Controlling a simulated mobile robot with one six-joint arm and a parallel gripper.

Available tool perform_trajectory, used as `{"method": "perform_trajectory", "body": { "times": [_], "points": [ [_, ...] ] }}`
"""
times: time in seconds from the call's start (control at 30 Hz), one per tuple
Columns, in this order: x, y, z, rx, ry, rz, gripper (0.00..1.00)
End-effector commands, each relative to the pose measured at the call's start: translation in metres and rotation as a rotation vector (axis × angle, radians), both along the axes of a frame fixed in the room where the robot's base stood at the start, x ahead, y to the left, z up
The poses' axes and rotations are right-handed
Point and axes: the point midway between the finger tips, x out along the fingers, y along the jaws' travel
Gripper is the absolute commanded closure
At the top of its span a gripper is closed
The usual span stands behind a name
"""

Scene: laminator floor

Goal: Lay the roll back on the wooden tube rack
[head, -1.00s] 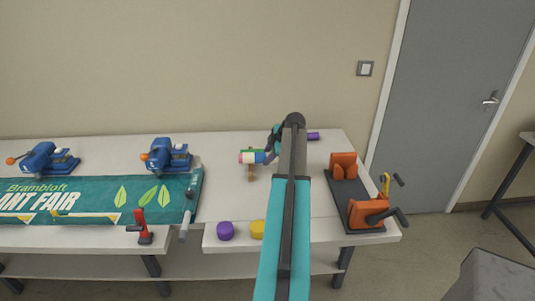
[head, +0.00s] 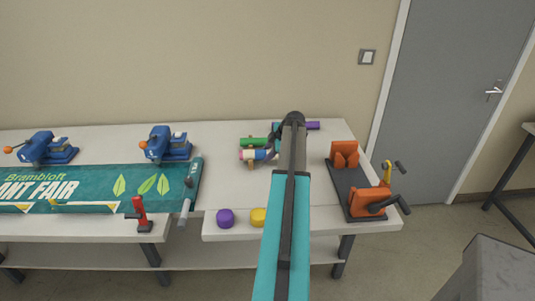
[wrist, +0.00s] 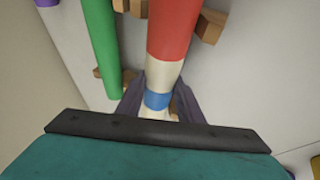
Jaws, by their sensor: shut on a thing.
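The roll (wrist: 172,28), red with white and blue bands, is gripped near its blue band by the dark fingers of my gripper (wrist: 157,100). In the head view the roll (head: 248,155) lies level, pointing left from my gripper (head: 274,150), whose fingers are partly hidden by my arm. Wooden pieces of the tube rack (wrist: 210,27) show on both sides of the roll, and a bit shows below it in the head view (head: 250,165). I cannot tell whether the roll touches the wood. A green roll (wrist: 101,45) lies beside it on the rack, roughly parallel.
A purple roll (head: 313,126) lies at the back right. Orange stands on a dark base (head: 350,190) are at the right. Purple (head: 225,218) and yellow (head: 258,217) pieces sit at the front edge. A green banner (head: 100,188) and blue machines (head: 165,145) are left.

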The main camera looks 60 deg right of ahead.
Motion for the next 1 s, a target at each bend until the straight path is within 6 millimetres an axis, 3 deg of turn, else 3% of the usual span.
{"method": "perform_trajectory", "body": {
  "times": [0.17, 0.2, 0.33, 0.77, 1.0],
  "points": [
    [0.000, 0.000, 0.000, 0.000, 0.000, 0.000, 0.93],
    [0.000, 0.000, 0.000, 0.000, 0.000, 0.000, 0.63],
    [0.000, 0.000, 0.000, 0.000, 0.000, 0.000, 0.45],
    [-0.003, 0.000, 0.003, -0.001, 0.000, -0.002, 0.45],
    [-0.013, 0.002, 0.019, -0.002, -0.001, -0.001, 0.45]
  ]
}}
